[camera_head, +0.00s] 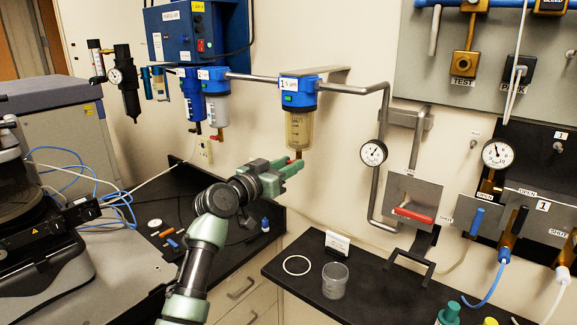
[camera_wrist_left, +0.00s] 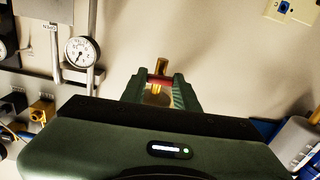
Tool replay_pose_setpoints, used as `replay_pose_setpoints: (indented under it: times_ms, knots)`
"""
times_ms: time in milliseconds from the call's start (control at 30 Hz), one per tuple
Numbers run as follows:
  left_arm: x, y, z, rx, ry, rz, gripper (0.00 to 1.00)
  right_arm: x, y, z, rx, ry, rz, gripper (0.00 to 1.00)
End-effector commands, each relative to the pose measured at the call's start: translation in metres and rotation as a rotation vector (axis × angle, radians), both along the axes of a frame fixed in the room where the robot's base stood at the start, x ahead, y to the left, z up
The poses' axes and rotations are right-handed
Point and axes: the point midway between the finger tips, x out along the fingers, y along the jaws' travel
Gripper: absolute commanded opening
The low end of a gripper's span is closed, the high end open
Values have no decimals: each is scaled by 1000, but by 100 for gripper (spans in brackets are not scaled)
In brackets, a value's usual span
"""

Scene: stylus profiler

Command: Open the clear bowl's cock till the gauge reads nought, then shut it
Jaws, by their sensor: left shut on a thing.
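The clear bowl (camera_head: 299,132) hangs under a blue filter head (camera_head: 298,93) on the wall pipe, with some yellowish content. Its drain cock (camera_head: 298,155) is at the bottom, mostly hidden in the head view by my left gripper (camera_head: 291,166). In the left wrist view, the brass cock (camera_wrist_left: 161,66) with a red lever (camera_wrist_left: 160,80) lies between the fingertips of my left gripper (camera_wrist_left: 160,92), which is shut on the lever. A round white gauge (camera_head: 373,153) sits on the pipe to the right; it also shows in the left wrist view (camera_wrist_left: 82,52). Its reading is too small to tell.
Two other filters (camera_head: 215,108) hang to the left. A second gauge (camera_head: 497,153) and valve panels are on the right. A clear cup (camera_head: 335,280) and a white ring (camera_head: 297,265) are on the black bench below. A red-handled valve (camera_head: 413,215) is mounted beside the pipe.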

Motion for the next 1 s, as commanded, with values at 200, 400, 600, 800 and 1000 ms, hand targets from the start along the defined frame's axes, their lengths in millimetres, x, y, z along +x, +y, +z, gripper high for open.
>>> replay_pose_setpoints:
  times_ms: [200, 400, 600, 800, 1000]
  knots:
    - [0, 0, -1, -111, 82, 0, 0, 0, -1, -1, -2, 0, 0, 36]
    - [0, 0, -1, -235, 173, 0, 0, 1, -1, 1, -2, -1, 0, 36]
    - [0, 0, -1, -342, 251, 0, 0, 1, -1, 4, -2, -1, 0, 36]
    - [0, 0, -1, -414, 303, 1, 0, 1, -1, 6, -2, -1, 0, 36]
    - [0, 1, -2, -448, 328, 1, 0, 1, -1, 6, -2, -1, 0, 36]
